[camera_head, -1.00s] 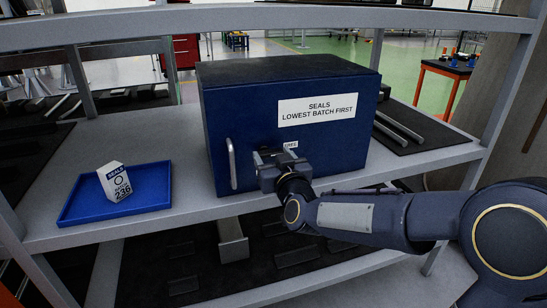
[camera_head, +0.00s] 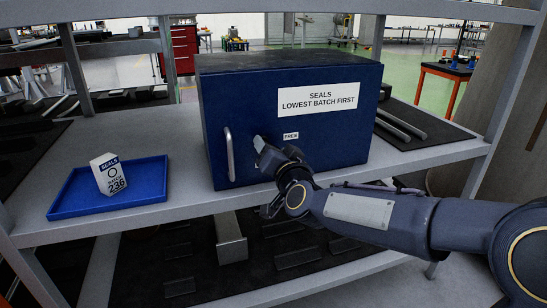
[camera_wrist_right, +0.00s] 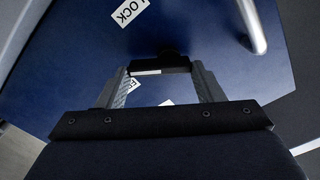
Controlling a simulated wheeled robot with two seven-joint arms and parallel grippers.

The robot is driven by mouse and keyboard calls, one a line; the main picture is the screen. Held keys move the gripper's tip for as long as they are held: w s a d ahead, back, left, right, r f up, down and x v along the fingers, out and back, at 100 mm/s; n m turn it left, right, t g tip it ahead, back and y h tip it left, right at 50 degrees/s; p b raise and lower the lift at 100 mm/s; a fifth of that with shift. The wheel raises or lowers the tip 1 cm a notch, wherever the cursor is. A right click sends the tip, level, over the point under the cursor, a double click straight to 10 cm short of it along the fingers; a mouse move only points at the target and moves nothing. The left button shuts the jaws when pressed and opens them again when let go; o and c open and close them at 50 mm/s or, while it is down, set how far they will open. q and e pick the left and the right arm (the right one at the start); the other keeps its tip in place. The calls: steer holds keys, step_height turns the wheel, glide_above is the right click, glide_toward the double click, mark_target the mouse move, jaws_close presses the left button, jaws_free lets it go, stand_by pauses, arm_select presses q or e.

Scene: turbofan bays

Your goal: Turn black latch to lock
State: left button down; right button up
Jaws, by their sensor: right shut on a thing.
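The blue cabinet (camera_head: 240,110) with a "SEALS LOWEST BATCH FIRST" sign stands on the shelf. My right gripper (camera_head: 261,143) is at its front face, right of the vertical handle (camera_head: 230,154). In the right wrist view my right gripper (camera_wrist_right: 161,78) is shut on the black latch (camera_wrist_right: 168,60), one finger on each side. The latch is hidden behind the gripper in the head view. A "FREE" label (camera_head: 291,136) shows beside the gripper. In the right wrist view a "LOCK" label (camera_wrist_right: 130,12) lies beyond the latch. My left gripper is not in view.
A blue tray (camera_head: 146,191) with a white seals box (camera_head: 109,174) marked 236 sits left of the cabinet. Grey bars (camera_head: 402,126) lie on a dark mat at the right. Shelf posts (camera_head: 497,110) bound the sides.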

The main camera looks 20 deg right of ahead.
steer(key=m+b, duration=0.2)
steer(key=m, duration=0.1)
steer(key=m+b, duration=0.2)
steer(key=m, duration=0.2)
steer(key=f+m+b, duration=0.1)
steer(key=m+b, duration=0.1)
steer(key=m, duration=0.2)
steer(key=shift+a, duration=0.35)
steer(key=shift+m, duration=0.3)
steer(key=o, duration=1)
